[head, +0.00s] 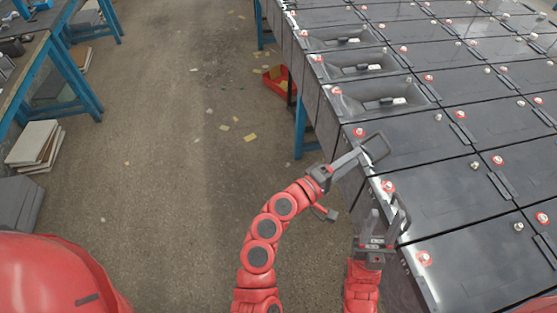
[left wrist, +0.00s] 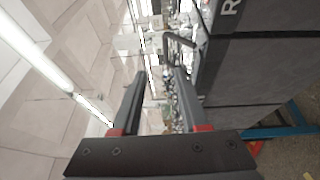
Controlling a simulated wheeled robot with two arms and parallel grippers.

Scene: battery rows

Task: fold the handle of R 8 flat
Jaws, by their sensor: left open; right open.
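Dark batteries fill a rack at the right of the head view. One battery (head: 420,137) has a dark loop handle (head: 378,147) raised at its near left edge. My left gripper (head: 354,156) is open beside this handle. In the left wrist view the handle (left wrist: 180,42) stands just beyond the open fingers (left wrist: 160,85), and they do not clearly hold it. A letter R (left wrist: 229,7) shows on a battery face; its number is out of view. My right gripper (head: 382,218) is open beside a second raised handle (head: 404,212), lower down. Contact there is unclear.
Several farther batteries have recessed tops, such as this one (head: 385,98). A blue rack leg (head: 301,130) and a red bin (head: 276,80) stand at the rack's left side. The floor (head: 180,170) left of the rack is open, with scraps. A blue-framed bench (head: 75,80) is far left.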

